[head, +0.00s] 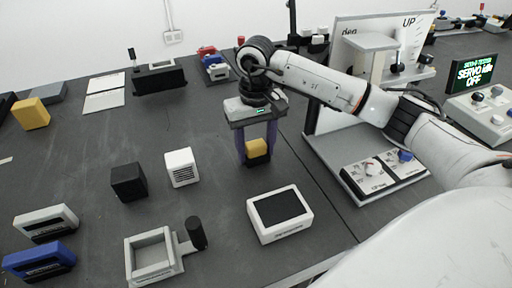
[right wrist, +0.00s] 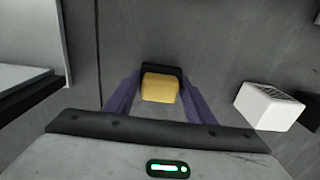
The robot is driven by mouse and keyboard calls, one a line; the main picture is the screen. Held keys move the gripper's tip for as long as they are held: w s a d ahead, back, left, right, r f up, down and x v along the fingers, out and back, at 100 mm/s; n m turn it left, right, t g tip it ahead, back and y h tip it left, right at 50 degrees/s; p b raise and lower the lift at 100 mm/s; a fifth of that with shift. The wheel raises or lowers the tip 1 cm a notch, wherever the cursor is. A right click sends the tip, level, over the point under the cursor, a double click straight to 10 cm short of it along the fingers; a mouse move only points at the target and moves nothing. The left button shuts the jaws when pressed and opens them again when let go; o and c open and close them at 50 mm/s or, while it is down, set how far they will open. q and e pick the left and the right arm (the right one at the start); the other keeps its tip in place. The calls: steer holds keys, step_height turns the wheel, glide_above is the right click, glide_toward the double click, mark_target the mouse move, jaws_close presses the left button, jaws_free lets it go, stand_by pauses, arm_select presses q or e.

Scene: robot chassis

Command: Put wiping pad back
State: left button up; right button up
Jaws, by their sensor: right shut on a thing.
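My right gripper (head: 257,147) points straight down over the dark table. Its purple fingers are shut on a small yellow block with a black part, which I take to be the wiping pad (head: 257,149). In the right wrist view the yellow pad (right wrist: 159,88) sits between the fingertips of the right gripper (right wrist: 161,85), with its black part beyond it. The pad is at or just above the table; I cannot tell if it touches. A white box with a black top (head: 281,212) lies nearer, to the right. My left gripper is out of view.
A white cube (head: 181,167) and a black cube (head: 128,182) stand left of the gripper. A grey frame (head: 134,262) with a black handle is in front. A panel station (head: 345,168) with knobs is close on the right. Another yellow block (head: 31,113) lies far left.

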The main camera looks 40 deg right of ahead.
mark_target(256, 144)
steer(key=o, duration=1)
step_height(256, 144, up, 12)
steer(key=shift+r+p, duration=0.15)
steer(key=shift+p, duration=0.25)
